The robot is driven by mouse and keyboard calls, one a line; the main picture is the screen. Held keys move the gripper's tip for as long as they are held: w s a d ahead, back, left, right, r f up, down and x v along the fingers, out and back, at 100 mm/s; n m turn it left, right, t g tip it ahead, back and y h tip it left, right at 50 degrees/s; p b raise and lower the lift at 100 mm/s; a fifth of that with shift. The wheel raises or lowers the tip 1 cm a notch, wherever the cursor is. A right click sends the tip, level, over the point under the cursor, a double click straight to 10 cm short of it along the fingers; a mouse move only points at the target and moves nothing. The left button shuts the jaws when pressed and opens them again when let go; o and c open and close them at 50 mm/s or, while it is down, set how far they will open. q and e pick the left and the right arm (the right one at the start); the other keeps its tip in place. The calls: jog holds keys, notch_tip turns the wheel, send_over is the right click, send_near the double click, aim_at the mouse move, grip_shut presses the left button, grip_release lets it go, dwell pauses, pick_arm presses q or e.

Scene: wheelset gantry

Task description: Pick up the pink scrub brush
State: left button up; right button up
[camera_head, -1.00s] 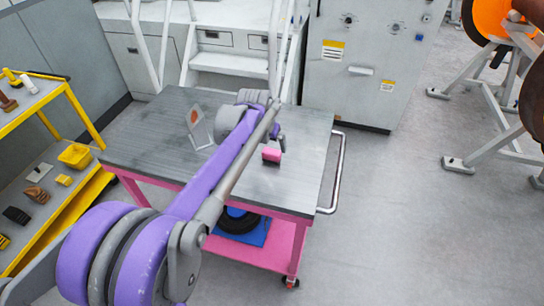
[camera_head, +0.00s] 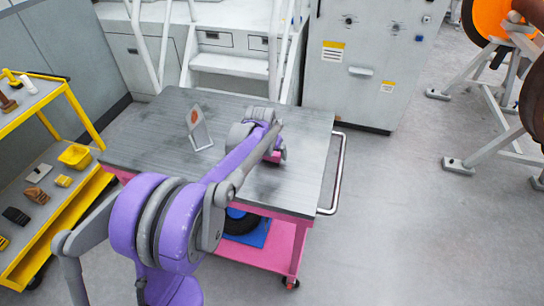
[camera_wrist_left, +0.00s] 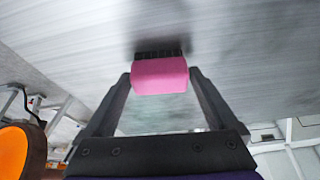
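The pink scrub brush (camera_head: 272,158) is on the grey top of the pink-framed cart (camera_head: 312,165), near its right front part. My left arm partly hides it in the head view. In the left wrist view the brush (camera_wrist_left: 160,76) shows its pink block, with dark bristles toward the grey surface. My left gripper (camera_wrist_left: 160,78) is open, with one finger on each side of the brush's near end. A narrow gap seems to show at each side; whether the fingers touch it I cannot tell. In the head view my left gripper (camera_head: 279,152) is at the brush. My right gripper is out of view.
A yellow shelf cart (camera_head: 60,150) with several small items stands at the left. A grey cabinet (camera_head: 365,60) stands behind.

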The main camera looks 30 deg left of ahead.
aim_at(272, 152)
pick_arm(q)
jog(key=c, duration=1)
jog(key=shift+r, duration=0.1)
notch_tip(272, 152, up, 10)
jog(key=shift+f, duration=0.1)
